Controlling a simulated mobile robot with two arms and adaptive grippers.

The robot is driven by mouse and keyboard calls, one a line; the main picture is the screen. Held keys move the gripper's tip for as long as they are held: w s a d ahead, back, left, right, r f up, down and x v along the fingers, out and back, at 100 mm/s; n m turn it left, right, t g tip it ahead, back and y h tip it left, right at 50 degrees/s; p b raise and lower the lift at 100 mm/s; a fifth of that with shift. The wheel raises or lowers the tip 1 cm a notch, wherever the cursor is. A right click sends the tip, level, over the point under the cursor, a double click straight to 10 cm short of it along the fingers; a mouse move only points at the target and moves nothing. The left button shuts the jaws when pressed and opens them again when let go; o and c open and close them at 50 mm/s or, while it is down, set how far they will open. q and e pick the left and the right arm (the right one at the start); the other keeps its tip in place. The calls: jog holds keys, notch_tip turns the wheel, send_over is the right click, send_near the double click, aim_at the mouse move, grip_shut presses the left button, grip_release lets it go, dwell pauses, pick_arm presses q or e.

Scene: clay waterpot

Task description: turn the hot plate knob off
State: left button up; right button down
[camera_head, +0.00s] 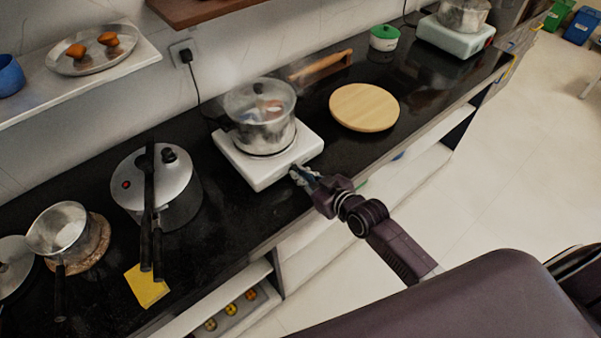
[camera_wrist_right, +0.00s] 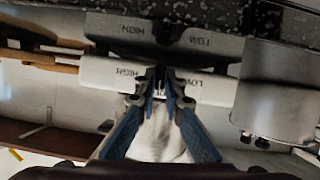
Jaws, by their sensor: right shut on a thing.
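The white hot plate (camera_head: 262,171) stands on the black counter with a steaming glass-lidded pot (camera_head: 262,115) on it. Its front face with HIGH and LOW lettering shows in the right wrist view (camera_wrist_right: 110,73). My left gripper is out of view.
A pressure cooker (camera_head: 170,195) stands left of the hot plate, and a round wooden board (camera_head: 364,106) lies to its right. A second hot plate (camera_head: 455,38) with a pot is at the far right.

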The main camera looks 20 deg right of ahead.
jog(key=shift+m, duration=0.4)
dwell(0.3)
jog(key=c, duration=2.3)
grip_release()
jog(key=v, duration=1.2)
jog(key=shift+w+d+r, duration=0.15)
jog(key=shift+d, duration=0.1)
